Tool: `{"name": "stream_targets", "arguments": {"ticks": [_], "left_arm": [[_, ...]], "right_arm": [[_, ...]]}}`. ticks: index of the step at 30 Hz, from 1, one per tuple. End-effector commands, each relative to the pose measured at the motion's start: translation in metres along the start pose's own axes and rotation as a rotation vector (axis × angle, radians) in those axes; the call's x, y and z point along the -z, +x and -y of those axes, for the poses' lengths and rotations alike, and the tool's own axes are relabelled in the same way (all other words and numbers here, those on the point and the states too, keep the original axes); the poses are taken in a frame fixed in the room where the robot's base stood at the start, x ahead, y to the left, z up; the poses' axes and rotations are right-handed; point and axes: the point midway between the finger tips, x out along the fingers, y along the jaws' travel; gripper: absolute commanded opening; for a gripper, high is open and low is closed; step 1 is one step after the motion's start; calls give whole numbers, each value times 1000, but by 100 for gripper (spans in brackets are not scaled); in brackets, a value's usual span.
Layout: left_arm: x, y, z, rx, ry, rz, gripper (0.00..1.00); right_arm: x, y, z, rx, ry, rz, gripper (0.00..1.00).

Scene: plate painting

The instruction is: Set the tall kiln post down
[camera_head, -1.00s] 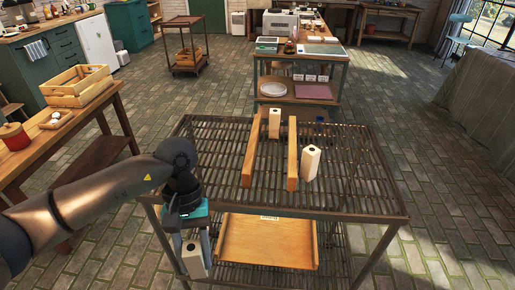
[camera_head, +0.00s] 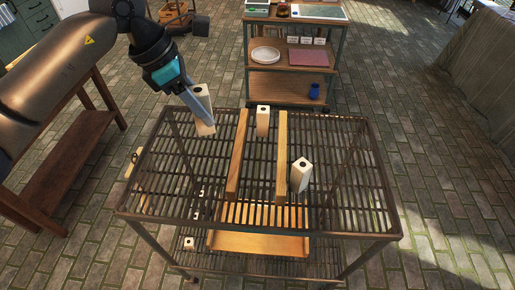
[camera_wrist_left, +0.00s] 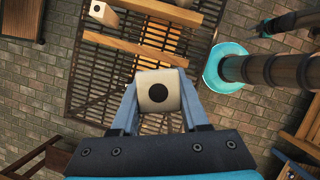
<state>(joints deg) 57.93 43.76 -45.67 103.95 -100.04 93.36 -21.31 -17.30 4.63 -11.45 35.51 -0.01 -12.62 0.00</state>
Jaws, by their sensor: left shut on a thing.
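My left gripper (camera_head: 201,113) is shut on a tall pale kiln post (camera_head: 204,101) with a dark hole in its top. It holds the post slightly tilted over the far left part of the slatted metal rack (camera_head: 160,190); I cannot tell whether its lower end touches the slats. In the left wrist view the post's end (camera_wrist_left: 159,91) shows between the fingers. Two other pale posts stand on the rack, a far one (camera_head: 263,122) and a right one (camera_head: 301,175).
Two wooden bars, left (camera_head: 237,158) and right (camera_head: 282,160), lie lengthwise on the rack. Its left and right sides have free room. A wooden tray (camera_head: 255,244) and small pale blocks (camera_head: 188,243) sit below. A shelf cart (camera_head: 262,70) stands behind.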

Motion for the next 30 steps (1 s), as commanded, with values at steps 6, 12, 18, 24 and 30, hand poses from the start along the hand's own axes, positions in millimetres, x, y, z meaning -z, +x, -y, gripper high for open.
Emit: {"name": "stream_targets", "arguments": {"ticks": [6,12,18,24,30], "left_arm": [[13,30,0,-2,-24,-4,0],[34,81,1,-1,-23,-3,0],[51,124,0,-3,-22,-1,0],[58,143,-1,-6,-19,0,0],[66,162,0,-4,-20,-1,0]], "right_arm": [[0,1,0,0,0,0,50],[0,4,0,1,0,0,50],[0,6,1,1,0,-1,50],[0,7,1,1,0,-1,50],[0,9,1,1,0,-2,50]]}}
